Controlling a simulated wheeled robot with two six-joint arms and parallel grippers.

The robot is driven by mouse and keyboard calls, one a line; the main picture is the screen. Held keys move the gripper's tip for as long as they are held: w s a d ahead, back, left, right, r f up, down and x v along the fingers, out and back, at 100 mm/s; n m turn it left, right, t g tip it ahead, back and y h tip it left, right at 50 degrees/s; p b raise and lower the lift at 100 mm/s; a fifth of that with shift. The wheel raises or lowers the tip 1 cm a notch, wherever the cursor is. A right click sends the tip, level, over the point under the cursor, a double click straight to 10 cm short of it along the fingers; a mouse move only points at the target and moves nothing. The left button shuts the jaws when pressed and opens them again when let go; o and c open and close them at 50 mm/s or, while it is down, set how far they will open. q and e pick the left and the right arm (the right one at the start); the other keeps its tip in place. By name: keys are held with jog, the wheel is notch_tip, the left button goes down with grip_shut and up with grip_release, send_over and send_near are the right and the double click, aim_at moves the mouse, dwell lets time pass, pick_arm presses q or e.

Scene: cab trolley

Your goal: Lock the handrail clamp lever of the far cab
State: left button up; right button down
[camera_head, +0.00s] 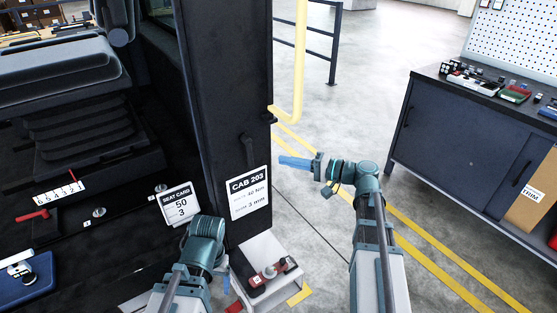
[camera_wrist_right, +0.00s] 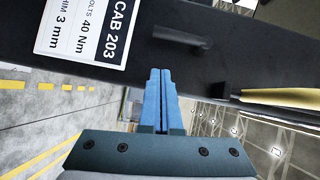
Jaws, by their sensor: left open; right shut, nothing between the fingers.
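The cab's dark pillar (camera_head: 222,90) carries a yellow handrail (camera_head: 299,60), which bends in at its lower end to a small black clamp (camera_head: 269,118). In the right wrist view the handrail (camera_wrist_right: 285,97) meets a black block (camera_wrist_right: 224,89) on the pillar; I cannot make out the lever's position. My right gripper (camera_head: 282,160) is shut and empty, its blue fingers pointing at the pillar below the clamp, apart from it. In the right wrist view its fingertips (camera_wrist_right: 160,72) are together. My left gripper (camera_head: 190,236) is low by the cab sill, its fingers mostly hidden.
A CAB 203 card (camera_head: 249,193) and a dark handle (camera_head: 248,152) are on the pillar. A seat card (camera_head: 180,204) stands left of it. A small trolley (camera_head: 244,290) with a red-and-black tool is below. A workbench (camera_head: 470,135) stands right; floor between is clear.

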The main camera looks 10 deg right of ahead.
jog(key=v, duration=0.6)
jog(key=shift+d, duration=0.25)
jog(key=shift+s+f, duration=0.1)
jog(key=shift+f, duration=0.05)
jog(key=s+a+f+n+g+h+p, duration=0.3)
jog(key=s+a+f+g, duration=0.1)
jog(key=a, duration=0.5)
jog(key=s+a+f+n+g+h+p, duration=0.25)
jog(key=s+a+f+g, duration=0.2)
jog(key=a, duration=0.35)
jog(key=s+a+n+g+h+p, duration=0.2)
jog(key=s+n+h+p, duration=0.2)
jog(key=s+h, duration=0.5)
jog(key=shift+f+h+p, duration=0.2)
jog(key=shift+h+p, duration=0.25)
jog(key=shift+p, duration=0.55)
jog(key=shift+a+n, duration=0.1)
jog(key=shift+n, duration=0.15)
